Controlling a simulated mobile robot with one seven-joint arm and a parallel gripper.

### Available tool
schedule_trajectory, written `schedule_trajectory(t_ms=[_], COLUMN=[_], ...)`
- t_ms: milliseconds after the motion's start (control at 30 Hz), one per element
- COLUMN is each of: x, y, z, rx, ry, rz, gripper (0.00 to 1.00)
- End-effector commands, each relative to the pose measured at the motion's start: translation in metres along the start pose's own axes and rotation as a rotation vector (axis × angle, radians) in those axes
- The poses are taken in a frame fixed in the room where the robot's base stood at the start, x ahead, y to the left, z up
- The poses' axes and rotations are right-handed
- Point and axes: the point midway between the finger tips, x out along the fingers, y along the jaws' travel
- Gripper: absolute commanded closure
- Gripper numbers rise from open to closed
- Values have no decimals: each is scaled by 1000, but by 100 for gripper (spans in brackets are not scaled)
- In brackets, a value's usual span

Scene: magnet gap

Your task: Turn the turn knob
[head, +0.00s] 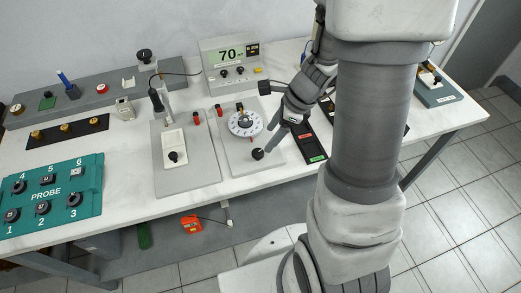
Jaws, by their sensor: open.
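A small round black knob (257,154) sits at the lower front of a grey panel (238,168), below a white round dial (245,123) with dark marks. I cannot tell for sure that this is the turn knob, as other black knobs are in view. My gripper (272,133) is open and reaches in from the right above the panel. Its fingertips are to the right of the dial and just above and right of the black knob. They appear apart from the knob, though the height is hard to judge.
A second panel with a white plate and black knob (173,157) stands left. A display unit reading 70 (231,65) is behind. A teal PROBE box (53,190) with several knobs is at far left. A black tray (300,143) lies right of the dial panel.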

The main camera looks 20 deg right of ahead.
Motion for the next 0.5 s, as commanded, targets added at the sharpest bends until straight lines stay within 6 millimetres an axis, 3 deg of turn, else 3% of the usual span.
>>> schedule_trajectory(t_ms=[33, 200, 500], x=[17, 49, 76], y=[1, 1, 0], z=[-2, -2, 0], rx=[1, 1, -1], ry=[1, 1, 0], rz=[5, 3, 1], gripper=[26, 26, 26])
